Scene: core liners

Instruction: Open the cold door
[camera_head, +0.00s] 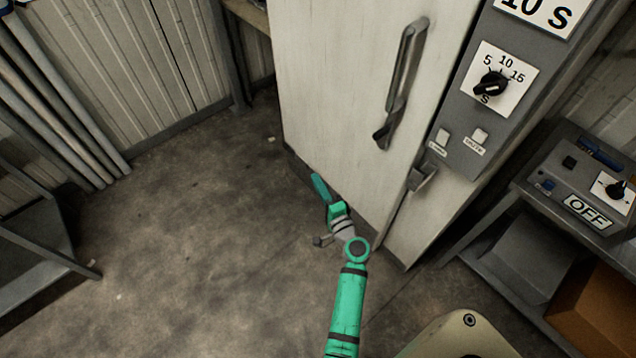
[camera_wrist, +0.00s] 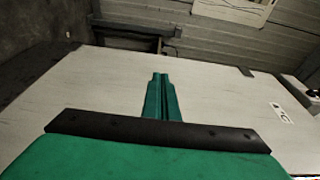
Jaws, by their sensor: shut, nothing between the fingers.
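The cold door (camera_head: 345,90) is a tall off-white panel with a long dark metal handle (camera_head: 403,80) near its right edge. It looks closed, though I cannot tell whether there is a slight gap along that edge. A metal latch piece (camera_head: 420,177) sits on the right side, lower than the handle. My green gripper (camera_head: 319,185) is shut and empty, low in front of the door and well below and left of the handle. In the wrist view its shut fingers (camera_wrist: 160,82) lie across a pale panel surface (camera_wrist: 90,85); contact cannot be told.
A grey control panel with a timer dial (camera_head: 490,84) stands right of the door. A shelf unit (camera_head: 500,262) with an OFF-labelled box (camera_head: 578,185) and a cardboard box is further right. Pipes (camera_head: 55,110) and a dark stand (camera_head: 40,235) are at left. The concrete floor (camera_head: 190,240) between is clear.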

